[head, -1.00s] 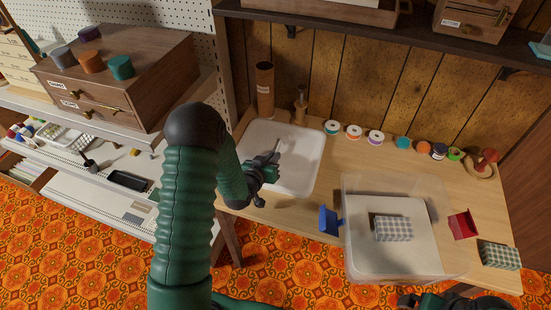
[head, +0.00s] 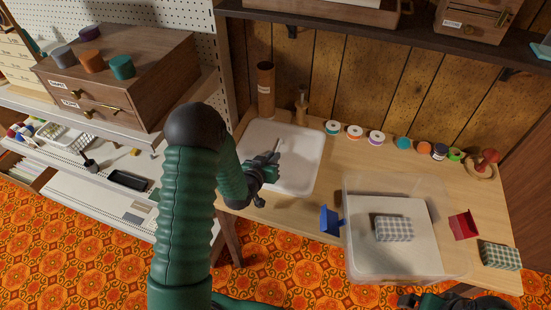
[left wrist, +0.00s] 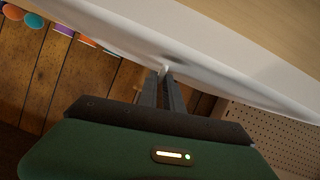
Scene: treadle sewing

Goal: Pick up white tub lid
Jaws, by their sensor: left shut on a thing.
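The white tub lid (head: 302,172) is a pale, rounded rectangle at the left end of the wooden table in the head view. My left gripper (head: 276,147) is over it, shut on a part of the lid near its middle. In the left wrist view the two fingers (left wrist: 166,72) are close together and meet the white lid (left wrist: 215,68). I cannot tell whether the lid touches the table. My right gripper (head: 410,300) shows only in part at the bottom right edge, and its fingers are not clear.
A clear tub (head: 442,212) holding a checked block (head: 393,228) stands right of the lid, with a blue holder (head: 329,220) at its left. A brown cylinder (head: 265,90) and wooden stand (head: 301,107) are behind the lid. Thread spools (head: 354,131) line the back.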

